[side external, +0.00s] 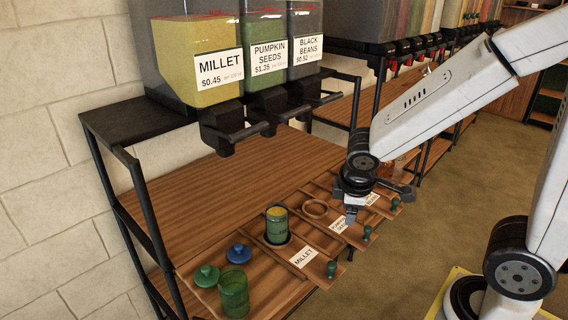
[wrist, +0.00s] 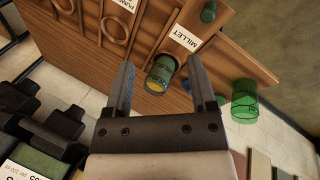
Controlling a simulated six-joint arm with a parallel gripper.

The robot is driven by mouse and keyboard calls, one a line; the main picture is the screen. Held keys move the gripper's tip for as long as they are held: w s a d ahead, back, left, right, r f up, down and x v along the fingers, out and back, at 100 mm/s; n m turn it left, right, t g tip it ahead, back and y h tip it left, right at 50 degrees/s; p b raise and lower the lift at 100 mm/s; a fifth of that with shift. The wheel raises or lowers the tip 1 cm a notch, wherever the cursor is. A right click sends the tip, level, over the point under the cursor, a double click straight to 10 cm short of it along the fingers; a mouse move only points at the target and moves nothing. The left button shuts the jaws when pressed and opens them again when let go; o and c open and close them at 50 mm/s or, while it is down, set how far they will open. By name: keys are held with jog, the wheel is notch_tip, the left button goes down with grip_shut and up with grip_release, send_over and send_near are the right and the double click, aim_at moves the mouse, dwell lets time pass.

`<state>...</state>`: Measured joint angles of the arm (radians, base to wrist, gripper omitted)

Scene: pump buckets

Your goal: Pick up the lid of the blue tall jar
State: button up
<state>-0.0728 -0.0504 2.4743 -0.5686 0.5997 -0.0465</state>
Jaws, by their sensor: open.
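A blue lid (side external: 239,253) with a knob lies on the wooden shelf in the side view. Only a bit of blue shows beside the right finger in the wrist view (wrist: 187,86). A green lid (side external: 207,276) lies left of it. An open green see-through jar (side external: 234,293) stands in front of the lids; it also shows in the wrist view (wrist: 244,100). Another jar (side external: 277,230), greenish and holding yellow grain, stands behind the MILLET label, also in the wrist view (wrist: 158,76). I cannot clearly make out a blue jar. My gripper (side external: 372,210) is open and empty above the shelf, right of the lids.
The wooden shelf (side external: 210,205) has low dividers, an empty ring (side external: 315,207) and green knobs (side external: 332,269) along its front. Dispensers (side external: 209,65) hang above at the back. A black frame post (side external: 148,220) rises at the left.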

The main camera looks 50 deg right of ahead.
jog(key=w+n+h, duration=0.1)
jog(key=n, duration=0.2)
jog(key=r+n+t+y, duration=0.1)
jog(key=n+t+y, duration=0.3)
jog(key=n+t, duration=1.45)
send_over(240, 247)
jog(key=s, duration=0.5)
jog(key=n+g, duration=0.8)
jog(key=shift+t, duration=0.25)
notch_tip(240, 247, down, 16)
jog(key=shift+w+r, duration=0.15)
jog(key=shift+r, duration=0.1)
jog(key=shift+f, duration=0.4)
jog(key=shift+x, duration=1.35)
